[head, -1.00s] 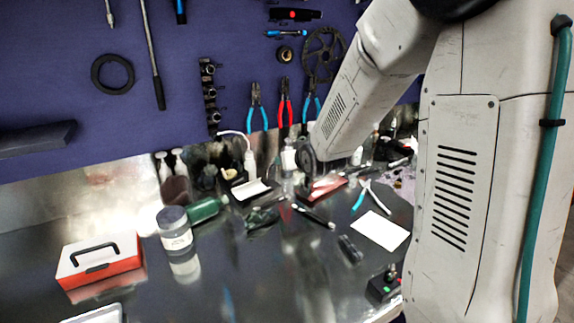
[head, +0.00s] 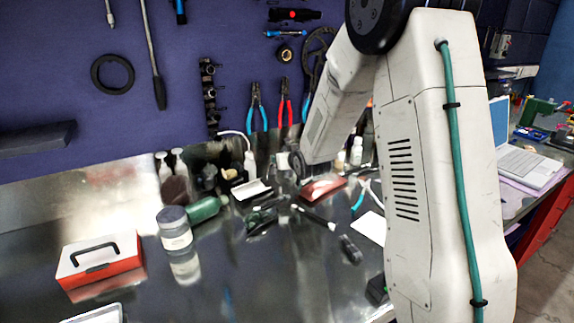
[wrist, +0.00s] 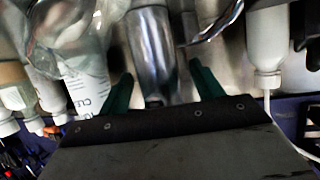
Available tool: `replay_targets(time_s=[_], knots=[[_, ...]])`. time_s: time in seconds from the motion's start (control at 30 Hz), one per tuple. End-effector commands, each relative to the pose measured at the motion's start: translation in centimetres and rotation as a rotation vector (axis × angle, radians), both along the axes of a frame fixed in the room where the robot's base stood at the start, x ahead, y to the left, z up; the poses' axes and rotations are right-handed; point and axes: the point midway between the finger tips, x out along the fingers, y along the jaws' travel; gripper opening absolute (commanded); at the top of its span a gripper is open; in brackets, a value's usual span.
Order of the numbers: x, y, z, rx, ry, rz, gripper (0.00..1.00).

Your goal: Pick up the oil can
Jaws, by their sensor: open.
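In the wrist view, a shiny metal cylinder (wrist: 152,45), which looks like the oil can, lies between the two green fingers of my gripper (wrist: 161,78). The fingers are spread, with a gap on both sides of the cylinder; I cannot tell how deep it sits between them. Its lower end is partly hidden by the dark gripper body. In the head view my arm hides most of the area around my gripper, and I cannot make out the can clearly there.
A white bottle with a thin tube (wrist: 266,45) stands right of my gripper, a clear bottle (wrist: 88,85) close on the left. On the bench are a grey-lidded jar (head: 175,232), a green bottle (head: 204,210) and a red toolbox (head: 99,262).

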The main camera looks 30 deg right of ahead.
Motion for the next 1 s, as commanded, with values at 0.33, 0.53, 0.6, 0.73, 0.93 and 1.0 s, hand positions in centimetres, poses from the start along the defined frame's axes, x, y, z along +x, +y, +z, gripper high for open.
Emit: replay_targets(time_s=[0.33,0.53,0.6,0.73,0.93,1.0], knots=[[0.0,0.0,0.1,0.0,-0.002,0.0,0.06],[0.0,0.0,0.2,0.0,-0.002,0.0,0.06],[0.0,0.0,0.3,0.0,-0.002,0.0,0.06],[-0.1,0.1,1.0,-0.001,-0.003,0.001,0.06],[0.0,0.5,3.2,-0.002,-0.006,0.006,0.06],[0.0,0.7,4.2,-0.003,-0.006,0.009,0.06]])
